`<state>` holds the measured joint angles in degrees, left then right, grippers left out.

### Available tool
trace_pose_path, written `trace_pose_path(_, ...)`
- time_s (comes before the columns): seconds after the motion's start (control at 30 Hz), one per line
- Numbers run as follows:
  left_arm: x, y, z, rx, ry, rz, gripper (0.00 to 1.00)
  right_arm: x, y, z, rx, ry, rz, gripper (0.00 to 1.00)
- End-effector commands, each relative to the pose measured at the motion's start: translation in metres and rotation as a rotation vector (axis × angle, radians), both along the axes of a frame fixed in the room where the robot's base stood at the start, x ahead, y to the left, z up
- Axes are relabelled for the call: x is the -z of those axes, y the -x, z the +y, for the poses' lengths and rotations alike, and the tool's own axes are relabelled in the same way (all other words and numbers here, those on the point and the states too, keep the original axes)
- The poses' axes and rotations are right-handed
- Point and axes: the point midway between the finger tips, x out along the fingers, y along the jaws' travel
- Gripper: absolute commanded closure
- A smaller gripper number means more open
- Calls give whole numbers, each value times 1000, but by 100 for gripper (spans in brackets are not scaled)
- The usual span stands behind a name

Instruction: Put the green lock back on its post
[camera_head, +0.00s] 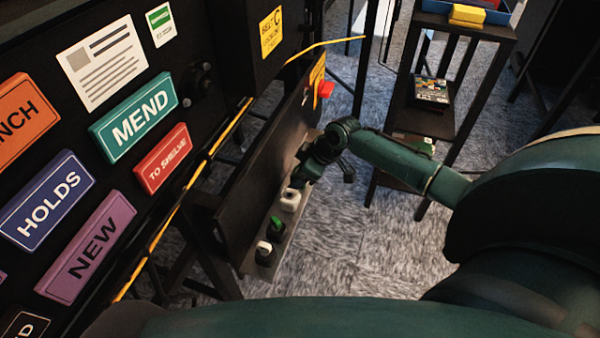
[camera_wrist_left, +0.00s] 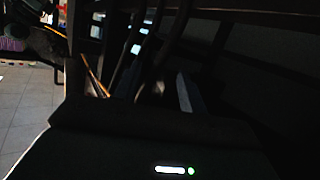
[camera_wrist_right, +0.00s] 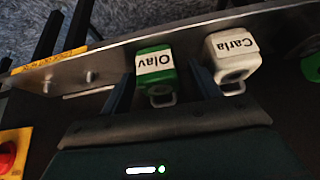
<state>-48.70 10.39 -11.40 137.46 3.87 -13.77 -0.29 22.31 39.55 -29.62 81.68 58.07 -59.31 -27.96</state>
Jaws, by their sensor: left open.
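My right gripper (camera_wrist_right: 162,72) is open, with its two fingers apart on either side of a green lock (camera_wrist_right: 156,70) labelled Olav. A gap shows between the lock and the right-hand finger. The lock is at the metal plate (camera_wrist_right: 112,69), its shackle towards my gripper; whether a post passes through it is hidden. In the head view my right gripper (camera_head: 302,172) is at the board, hiding the Olav lock. My left gripper (camera_wrist_left: 142,88) shows dark, open and empty.
A white lock (camera_wrist_right: 233,60) labelled Carla hangs close beside; another green lock (camera_wrist_right: 312,66) is cut off at the edge. Farther along is a white-topped lock (camera_head: 264,248). A red button (camera_head: 325,89) sits at the board's far end. A shelf stand (camera_head: 425,120) is behind my right arm.

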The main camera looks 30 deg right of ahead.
Motion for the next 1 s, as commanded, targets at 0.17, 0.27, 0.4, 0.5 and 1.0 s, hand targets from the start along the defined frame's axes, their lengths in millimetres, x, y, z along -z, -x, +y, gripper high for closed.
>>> trace_pose_path(0.17, -2, 0, 0, 0, 1, -4, 59, 0, 0, 0, 0, 0, 0, 33)
trace_pose_path(0.27, -3, 0, 0, 0, 2, -6, 59, 0, 0, 0, 0, 0, 1, 33)
trace_pose_path(0.4, -7, 0, 0, 0, 2, -7, 59, -9, 3, -3, 0, 1, -1, 33)
trace_pose_path(0.5, -9, 0, -1, 1, 4, 4, 59, -23, 9, -9, 0, 2, -1, 33)
trace_pose_path(1.0, 4, -6, -9, 13, 12, 81, 59, -106, 46, -40, 0, 2, 0, 33)
